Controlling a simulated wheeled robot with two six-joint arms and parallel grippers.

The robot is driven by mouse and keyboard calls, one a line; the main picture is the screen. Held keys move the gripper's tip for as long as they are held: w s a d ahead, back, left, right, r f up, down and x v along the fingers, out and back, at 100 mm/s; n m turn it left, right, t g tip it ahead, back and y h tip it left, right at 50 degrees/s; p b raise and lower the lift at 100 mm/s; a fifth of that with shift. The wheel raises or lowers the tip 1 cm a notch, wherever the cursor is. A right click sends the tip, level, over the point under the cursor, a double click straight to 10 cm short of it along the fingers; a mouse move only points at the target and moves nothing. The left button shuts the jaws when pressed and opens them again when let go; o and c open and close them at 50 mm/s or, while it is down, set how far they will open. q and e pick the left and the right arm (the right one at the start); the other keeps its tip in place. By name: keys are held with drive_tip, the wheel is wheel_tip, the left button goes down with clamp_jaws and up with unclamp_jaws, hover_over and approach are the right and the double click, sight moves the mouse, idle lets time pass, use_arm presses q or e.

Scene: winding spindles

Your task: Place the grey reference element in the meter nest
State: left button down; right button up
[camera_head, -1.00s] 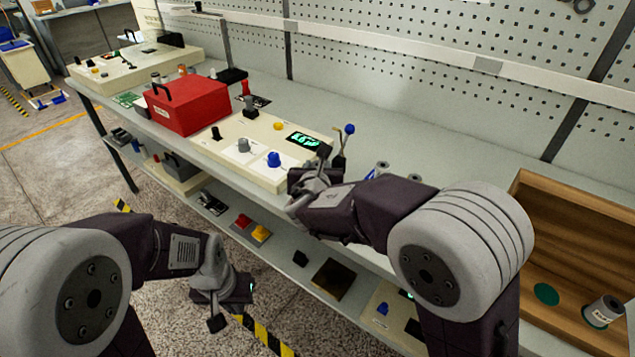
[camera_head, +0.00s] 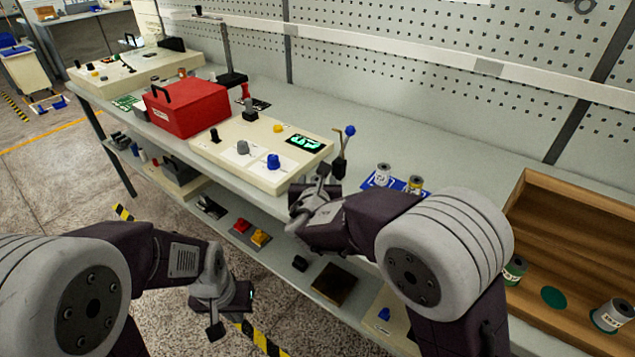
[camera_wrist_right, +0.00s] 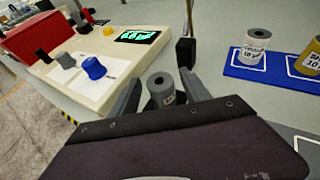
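In the head view my right gripper (camera_head: 314,196) is at the bench's front edge, and the cylinder cannot be made out there. A cream meter box (camera_head: 226,152) with a lit green display (camera_head: 304,142) stands left of this gripper. A grey knob (camera_head: 242,147) and a blue knob (camera_head: 273,161) are on it. I cannot make out its nest clearly. My left gripper (camera_head: 232,308) hangs low in front of the bench; its fingers are unclear.
A thin post with a blue ball (camera_head: 350,130) stands close beyond my right gripper. A blue mat (camera_wrist_right: 243,69) carries a grey-white spool (camera_wrist_right: 257,45) and a yellow spool (camera_head: 416,184). A red case (camera_head: 188,107) is behind the meter box. A wooden tray (camera_head: 575,215) holds spools at the right.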

drive_tip(key=shift+s+r, duration=0.1)
drive_tip(key=shift+r, duration=0.1)
drive_tip(key=p+v, duration=0.2)
drive_tip(key=v, duration=0.9)
drive_tip(key=shift+s, duration=0.4)
